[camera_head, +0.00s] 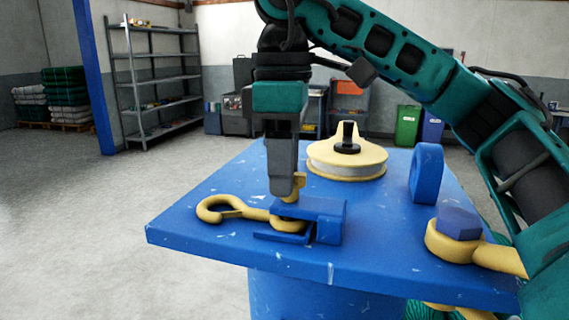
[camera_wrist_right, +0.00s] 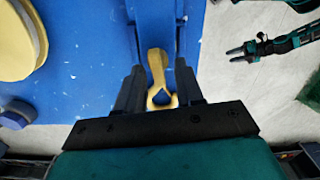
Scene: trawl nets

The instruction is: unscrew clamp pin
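The yellow clamp pin (camera_head: 298,184) stands at the blue clamp block (camera_head: 322,217) on the blue table top. Its looped head also shows in the right wrist view (camera_wrist_right: 161,78). My right gripper (camera_head: 283,190) points down over the block; in the wrist view its two dark fingers (camera_wrist_right: 160,88) flank the loop closely and appear shut on it. The fingers hide part of the pin in the head view. A yellow hook (camera_head: 228,210) lies left of the block, its end in the clamp slot. My left gripper is outside the head view; a small dark gripper (camera_wrist_right: 250,48) shows in the wrist view, its state unclear.
A yellow-rimmed reel (camera_head: 347,161) stands behind the block. A blue ring plate (camera_head: 427,174) and a blue bolt in a yellow eye (camera_head: 453,234) stand to the right. The table's left and front edges are close. Shelves (camera_head: 155,80) stand far behind.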

